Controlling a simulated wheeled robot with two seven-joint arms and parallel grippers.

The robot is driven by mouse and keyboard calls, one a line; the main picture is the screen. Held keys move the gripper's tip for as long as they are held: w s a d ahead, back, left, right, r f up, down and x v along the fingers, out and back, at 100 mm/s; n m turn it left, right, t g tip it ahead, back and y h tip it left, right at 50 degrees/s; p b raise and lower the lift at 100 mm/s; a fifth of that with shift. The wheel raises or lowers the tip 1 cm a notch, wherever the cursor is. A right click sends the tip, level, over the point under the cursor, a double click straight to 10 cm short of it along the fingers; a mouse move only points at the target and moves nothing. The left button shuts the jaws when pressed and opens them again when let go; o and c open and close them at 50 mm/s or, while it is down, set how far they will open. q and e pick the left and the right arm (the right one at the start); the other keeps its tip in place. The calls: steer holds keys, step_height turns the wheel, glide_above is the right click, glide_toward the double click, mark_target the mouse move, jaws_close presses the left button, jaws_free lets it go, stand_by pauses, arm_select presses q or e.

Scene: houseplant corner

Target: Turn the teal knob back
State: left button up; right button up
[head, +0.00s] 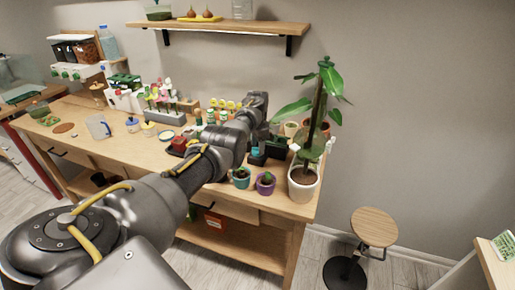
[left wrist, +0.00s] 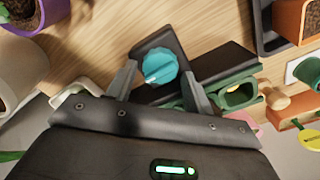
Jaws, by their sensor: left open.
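The teal knob (left wrist: 160,67) sits on a small black box (left wrist: 163,42) in the left wrist view. A pale pointer mark shows at the knob's lower left. My left gripper (left wrist: 159,69) is open, with one finger on each side of the knob. I cannot tell whether the fingers touch it. In the head view the teal knob (head: 255,150) is small, on the bench below the end of my left arm. My right gripper is not in view.
A dark slab (left wrist: 215,66) and green parts lie close beside the box. Small teal (head: 241,177) and purple (head: 265,182) pots and a tall plant in a white pot (head: 303,185) stand nearby on the wooden bench (head: 222,192). A shelf (head: 225,27) hangs above.

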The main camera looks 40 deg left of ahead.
arm_select(q)
steer(key=shift+f, duration=0.7)
steer(key=c, duration=0.7)
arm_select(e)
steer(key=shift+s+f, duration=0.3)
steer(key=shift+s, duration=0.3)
